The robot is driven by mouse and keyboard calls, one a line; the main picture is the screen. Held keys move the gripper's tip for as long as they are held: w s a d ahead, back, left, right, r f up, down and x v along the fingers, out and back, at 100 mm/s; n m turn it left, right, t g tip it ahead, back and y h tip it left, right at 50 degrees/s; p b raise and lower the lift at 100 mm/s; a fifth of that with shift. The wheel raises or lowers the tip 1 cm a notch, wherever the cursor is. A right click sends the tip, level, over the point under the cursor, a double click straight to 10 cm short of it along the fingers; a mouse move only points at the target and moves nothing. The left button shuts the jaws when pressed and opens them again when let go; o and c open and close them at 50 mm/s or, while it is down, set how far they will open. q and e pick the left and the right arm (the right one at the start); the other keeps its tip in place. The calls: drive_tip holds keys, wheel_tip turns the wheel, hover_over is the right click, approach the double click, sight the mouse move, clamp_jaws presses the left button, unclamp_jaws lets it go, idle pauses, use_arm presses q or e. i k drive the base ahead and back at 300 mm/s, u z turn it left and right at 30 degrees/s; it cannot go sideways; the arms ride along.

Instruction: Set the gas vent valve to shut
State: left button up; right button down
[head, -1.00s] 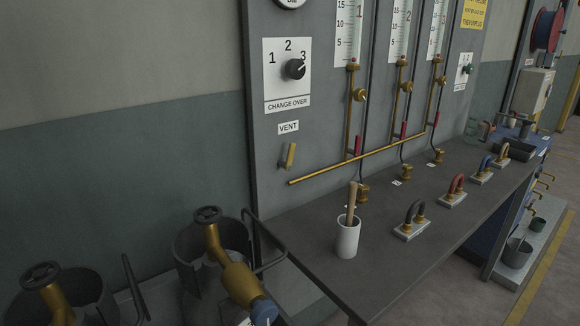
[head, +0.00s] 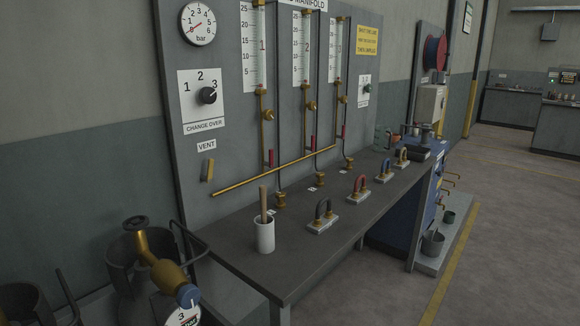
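The gas vent valve (head: 207,170) is a small brass lever on the grey panel, just below the white VENT label (head: 207,146). Its lever stands close to upright, with a slight tilt. It sits left of the end of the long sloping brass pipe (head: 275,170). Nothing touches the valve. Neither of my grippers shows in the head view.
A dark bench (head: 300,245) runs along the panel, carrying a white cup (head: 265,236) with a wooden-handled tool and several hose loops on blocks. A gas cylinder (head: 125,262) with a brass regulator (head: 160,262) stands at lower left. The floor (head: 500,220) at right is clear.

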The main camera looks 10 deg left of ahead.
sight(208, 179)
drive_tip(key=z, duration=0.5)
drive_tip(key=i, duration=1)
drive_tip(key=u, duration=1.45)
